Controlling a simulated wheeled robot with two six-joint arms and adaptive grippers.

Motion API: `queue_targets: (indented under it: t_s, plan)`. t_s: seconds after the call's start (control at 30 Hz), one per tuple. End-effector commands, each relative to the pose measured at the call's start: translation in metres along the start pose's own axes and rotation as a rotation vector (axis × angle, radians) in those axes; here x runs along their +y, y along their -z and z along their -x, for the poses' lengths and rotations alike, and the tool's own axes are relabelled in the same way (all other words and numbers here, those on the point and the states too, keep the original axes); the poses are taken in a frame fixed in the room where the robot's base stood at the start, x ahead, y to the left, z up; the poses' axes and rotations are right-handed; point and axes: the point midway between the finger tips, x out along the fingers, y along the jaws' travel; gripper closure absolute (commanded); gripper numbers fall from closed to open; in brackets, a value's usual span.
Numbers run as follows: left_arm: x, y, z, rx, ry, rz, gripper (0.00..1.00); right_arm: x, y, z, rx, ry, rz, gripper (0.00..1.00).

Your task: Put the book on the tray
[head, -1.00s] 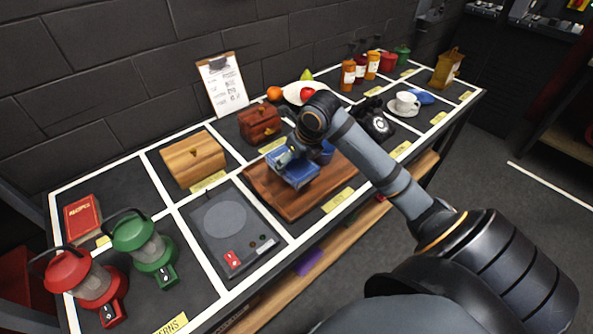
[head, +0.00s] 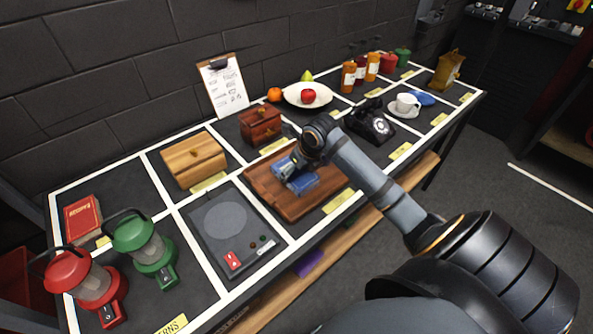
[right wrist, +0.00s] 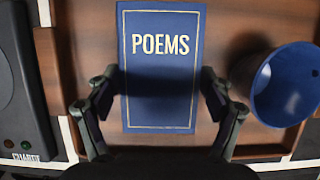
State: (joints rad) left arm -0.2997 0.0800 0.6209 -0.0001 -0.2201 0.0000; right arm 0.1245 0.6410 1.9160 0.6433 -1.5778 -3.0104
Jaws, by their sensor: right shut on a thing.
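The blue book (right wrist: 160,70), titled POEMS, lies face up between the fingers of my right gripper (right wrist: 160,82) in the right wrist view. The fingers press on its two long sides. In the head view, the book (head: 303,184) is low over the brown wooden tray (head: 313,208), on it or just above it; I cannot tell which. My right gripper (head: 288,169) partly covers it there. A blue cup (right wrist: 284,84) stands on the tray beside the book, apart from it; my arm hides it in the head view. My left gripper is out of view.
A wooden bread box (head: 193,160), a small brown chest (head: 260,125) and a black telephone (head: 372,122) surround the tray.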

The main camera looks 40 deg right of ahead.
Motion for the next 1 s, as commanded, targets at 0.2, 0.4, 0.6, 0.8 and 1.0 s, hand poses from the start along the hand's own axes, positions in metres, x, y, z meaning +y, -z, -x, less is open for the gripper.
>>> queue_targets:
  t_s: [0.2,0.4,0.6,0.8,1.0]
  plan:
    - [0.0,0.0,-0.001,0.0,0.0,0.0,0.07,0.0,0.0,0.0,0.0,0.0,0.0,0.0]
    - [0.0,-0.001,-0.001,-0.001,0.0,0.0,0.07,0.0,0.0,0.0,0.0,0.0,0.0,0.0]
    - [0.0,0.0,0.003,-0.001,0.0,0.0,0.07,-0.001,-0.002,0.008,-0.001,0.003,0.002,0.0]
    - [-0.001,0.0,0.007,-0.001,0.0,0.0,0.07,-0.003,-0.002,0.055,-0.002,0.011,0.007,0.0]
    - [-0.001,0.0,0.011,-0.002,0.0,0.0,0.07,-0.002,-0.001,0.099,0.002,0.009,0.005,0.0]
